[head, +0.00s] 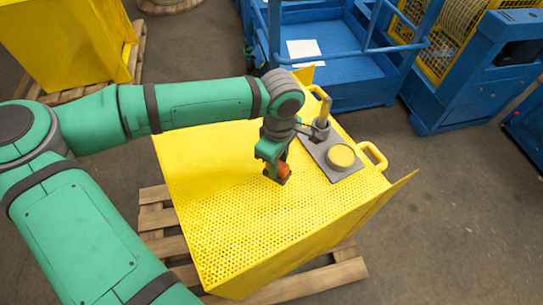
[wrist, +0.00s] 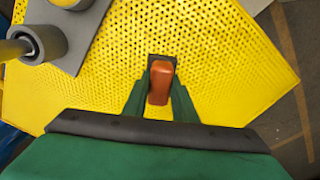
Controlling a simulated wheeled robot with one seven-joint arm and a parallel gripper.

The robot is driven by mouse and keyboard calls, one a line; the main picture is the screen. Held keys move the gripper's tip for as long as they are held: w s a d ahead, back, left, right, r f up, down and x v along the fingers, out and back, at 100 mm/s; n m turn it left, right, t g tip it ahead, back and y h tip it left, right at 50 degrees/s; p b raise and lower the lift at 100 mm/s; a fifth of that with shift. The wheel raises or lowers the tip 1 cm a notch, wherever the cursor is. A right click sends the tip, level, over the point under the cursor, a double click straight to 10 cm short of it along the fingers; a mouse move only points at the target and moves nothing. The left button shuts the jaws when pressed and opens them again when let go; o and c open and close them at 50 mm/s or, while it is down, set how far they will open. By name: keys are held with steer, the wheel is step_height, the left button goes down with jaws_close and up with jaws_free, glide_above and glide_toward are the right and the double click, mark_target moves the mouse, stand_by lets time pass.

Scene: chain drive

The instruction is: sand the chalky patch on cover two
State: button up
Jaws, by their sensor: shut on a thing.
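A yellow perforated cover (head: 250,225) sits on a wooden pallet in the middle of the head view; its top also fills much of the wrist view (wrist: 230,70). My gripper (head: 277,170) is shut on an orange-handled block (wrist: 160,83) with a dark base, seen between the green fingers in the wrist view. The block is low over the cover's top, left of the grey plate; I cannot tell whether its base touches. I cannot make out a chalky patch; the block and gripper hide the spot beneath. I see no number on the cover.
A grey plate (head: 342,173) with a round yellow-topped part (head: 342,156) and an upright post (head: 322,112) stands on the cover beside my gripper. A yellow handle (head: 374,155) is at its right edge. Blue railed machinery (head: 335,78) stands behind. Another yellow box (head: 70,45) is far left.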

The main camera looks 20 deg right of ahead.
step_height(320, 180, up, 2)
steer(key=shift+d+r, duration=0.1)
steer(key=shift+r, duration=0.15)
steer(key=shift+w+r, duration=0.15)
steer(key=shift+r, duration=0.35)
steer(key=shift+a, duration=0.2)
steer(key=shift+d, duration=0.1)
steer(key=shift+d, duration=0.1)
